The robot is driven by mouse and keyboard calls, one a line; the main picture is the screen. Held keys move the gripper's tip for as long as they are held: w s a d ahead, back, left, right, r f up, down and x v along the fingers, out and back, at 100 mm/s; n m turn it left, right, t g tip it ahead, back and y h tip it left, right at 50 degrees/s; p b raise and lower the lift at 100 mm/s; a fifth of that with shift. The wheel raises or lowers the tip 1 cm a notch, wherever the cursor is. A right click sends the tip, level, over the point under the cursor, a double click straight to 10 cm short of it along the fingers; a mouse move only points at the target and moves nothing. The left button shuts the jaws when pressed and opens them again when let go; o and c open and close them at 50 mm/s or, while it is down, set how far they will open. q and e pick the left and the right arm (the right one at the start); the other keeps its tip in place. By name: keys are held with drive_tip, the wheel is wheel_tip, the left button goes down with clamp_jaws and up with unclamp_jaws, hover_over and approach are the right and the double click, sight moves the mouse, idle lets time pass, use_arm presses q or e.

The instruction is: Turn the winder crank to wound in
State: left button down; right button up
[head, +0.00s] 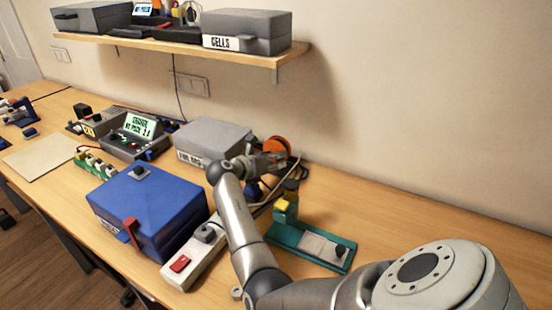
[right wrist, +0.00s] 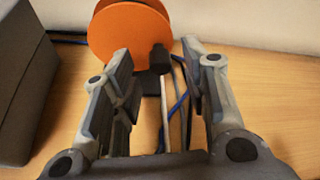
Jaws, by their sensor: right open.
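The winder shows an orange round reel (head: 277,147) near the wall, behind my right gripper (head: 272,161) in the head view. In the right wrist view the orange reel (right wrist: 128,32) is at the top, with a black crank knob (right wrist: 160,58) at its lower right. My right gripper (right wrist: 165,72) is open, its fingers on either side of the view of the knob. The knob appears beyond the fingertips; I cannot tell the exact gap. The winder's base is largely hidden. My left gripper is not in view.
A grey box (head: 212,139) stands left of the reel. A blue box (head: 148,208), a white power strip (head: 190,258) and a green fixture (head: 315,247) are nearer. Cables (right wrist: 180,105) run below the reel. A shelf (head: 180,48) hangs above. The right bench is clear.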

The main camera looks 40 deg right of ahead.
drive_tip(key=shift+x, duration=1.15)
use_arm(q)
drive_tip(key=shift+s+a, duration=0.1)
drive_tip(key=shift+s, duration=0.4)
use_arm(e)
clamp_jaws()
drive_tip(key=shift+r+p, duration=0.1)
drive_tip(key=shift+p, duration=0.6)
drive_tip(key=m+p, duration=0.1)
drive_tip(key=p, duration=0.2)
drive_tip(key=shift+s+t, duration=0.1)
drive_tip(key=shift+t, duration=0.3)
drive_tip(key=shift+f+m+t+y+p, duration=0.4)
drive_tip(key=shift+f+m+t+p, duration=0.25)
drive_tip(key=shift+m, duration=0.25)
use_arm(q)
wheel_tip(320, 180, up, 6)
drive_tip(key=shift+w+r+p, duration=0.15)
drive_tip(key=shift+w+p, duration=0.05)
drive_tip(key=shift+p, duration=0.15)
use_arm(e)
drive_tip(key=shift+f+m+t, duration=0.3)
drive_tip(key=shift+m+t, duration=0.15)
drive_tip(key=shift+m, duration=0.45)
